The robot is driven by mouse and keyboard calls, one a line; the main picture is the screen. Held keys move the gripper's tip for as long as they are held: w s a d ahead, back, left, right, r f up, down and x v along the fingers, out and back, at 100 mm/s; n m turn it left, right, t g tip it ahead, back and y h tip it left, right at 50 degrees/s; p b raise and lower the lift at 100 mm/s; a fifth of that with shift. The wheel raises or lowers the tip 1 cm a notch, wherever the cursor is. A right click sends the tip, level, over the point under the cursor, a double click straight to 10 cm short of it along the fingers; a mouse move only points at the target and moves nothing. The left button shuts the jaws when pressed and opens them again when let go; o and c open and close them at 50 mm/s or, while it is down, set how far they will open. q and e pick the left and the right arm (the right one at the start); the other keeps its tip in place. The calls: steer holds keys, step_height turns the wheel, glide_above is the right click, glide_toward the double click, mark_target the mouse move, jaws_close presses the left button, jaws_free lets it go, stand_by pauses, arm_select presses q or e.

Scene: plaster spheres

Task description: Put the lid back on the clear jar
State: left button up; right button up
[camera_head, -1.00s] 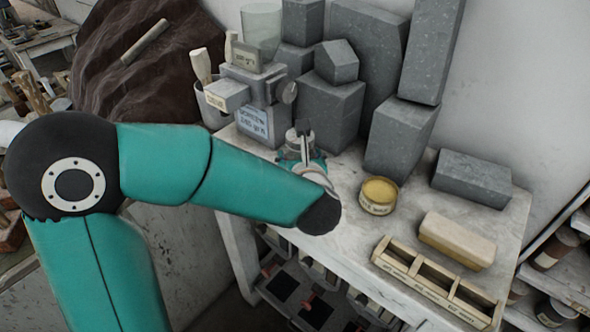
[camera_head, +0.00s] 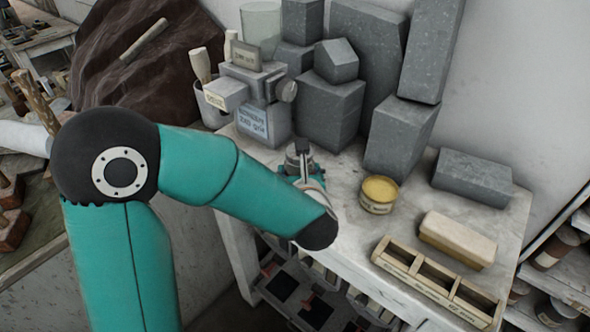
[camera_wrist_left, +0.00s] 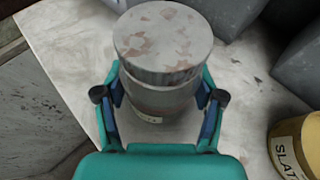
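The clear jar (camera_wrist_left: 163,103) stands upright on the pale worktop in the left wrist view, with a label and reddish contents low down. A mottled grey round lid (camera_wrist_left: 163,40) sits on top of it. My left gripper (camera_wrist_left: 161,92) is open, one finger on each side of the jar, close to its wall; I cannot tell whether they touch it. In the head view the left gripper (camera_head: 303,150) is over the left part of the worktop and the arm hides most of the jar. My right gripper is not in view.
A yellow-topped tin (camera_head: 379,194) and a cream block (camera_head: 457,239) stand to the right, with a slotted wooden rack (camera_head: 435,280) at the front edge. Grey stone blocks (camera_head: 330,112) and a grey device (camera_head: 262,112) with a glass vessel (camera_head: 261,30) crowd the back.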

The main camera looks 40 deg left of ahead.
arm_select(q)
steer(key=o, duration=0.4)
steer(key=shift+r+p, duration=0.2)
steer(key=shift+p, duration=0.1)
steer(key=shift+s+d, duration=0.25)
steer(key=shift+d, duration=0.05)
steer(key=b+v, duration=0.2)
steer(key=v, duration=0.9)
steer(key=shift+s+r, duration=0.1)
steer(key=shift+r, duration=0.05)
